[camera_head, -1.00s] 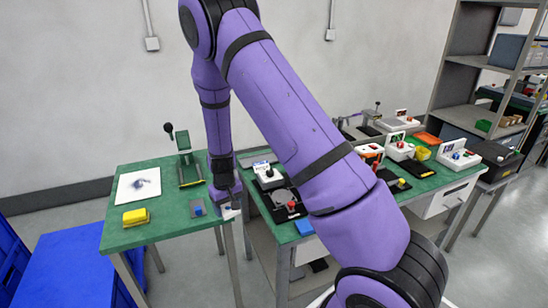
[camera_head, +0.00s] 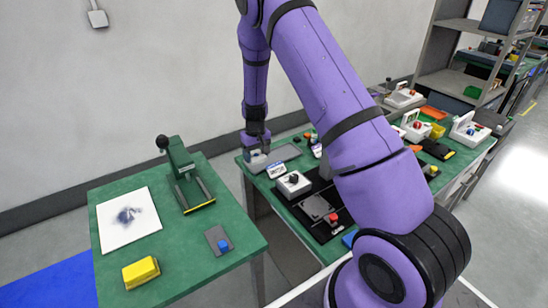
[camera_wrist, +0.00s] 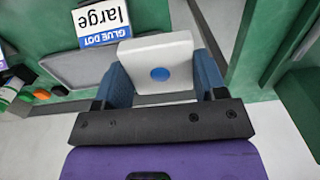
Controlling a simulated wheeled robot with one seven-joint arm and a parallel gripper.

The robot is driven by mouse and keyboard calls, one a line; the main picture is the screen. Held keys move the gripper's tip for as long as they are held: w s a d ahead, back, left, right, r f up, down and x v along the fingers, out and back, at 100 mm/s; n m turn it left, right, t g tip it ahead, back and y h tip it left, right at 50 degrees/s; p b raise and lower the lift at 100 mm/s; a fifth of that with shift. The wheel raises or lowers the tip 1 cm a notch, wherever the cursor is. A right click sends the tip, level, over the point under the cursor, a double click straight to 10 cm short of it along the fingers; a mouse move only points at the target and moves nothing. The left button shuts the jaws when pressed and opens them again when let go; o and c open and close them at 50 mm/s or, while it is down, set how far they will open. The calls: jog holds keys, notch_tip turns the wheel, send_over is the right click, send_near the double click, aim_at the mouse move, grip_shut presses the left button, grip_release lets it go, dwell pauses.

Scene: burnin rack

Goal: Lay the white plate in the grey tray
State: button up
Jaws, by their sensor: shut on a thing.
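The white plate (camera_wrist: 180,55) is a small pale square with a blue dot, held between the two blue fingers of my gripper (camera_wrist: 160,66) in the wrist view. In the head view my gripper (camera_head: 258,147) is low over the back left corner of the right-hand table, and the plate there is mostly hidden. The grey tray (camera_head: 285,154) lies flat under and beside my gripper. It also shows in the wrist view (camera_wrist: 72,70), left of the plate and partly covered by it. I cannot tell whether the plate touches the tray.
A white box with a black knob (camera_head: 293,184) and a black mat (camera_head: 310,205) are nearby. The left table (camera_head: 180,250) holds a green stand (camera_head: 180,165) and a yellow block (camera_head: 141,272). A gap separates the tables.

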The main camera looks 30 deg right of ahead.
jog(key=r, duration=0.1)
send_over(273, 158)
notch_tip(273, 158, down, 10)
jog(key=shift+d+r, duration=0.1)
jog(key=shift+r, duration=0.1)
jog(key=shift+f, duration=0.1)
jog(key=o, duration=1)
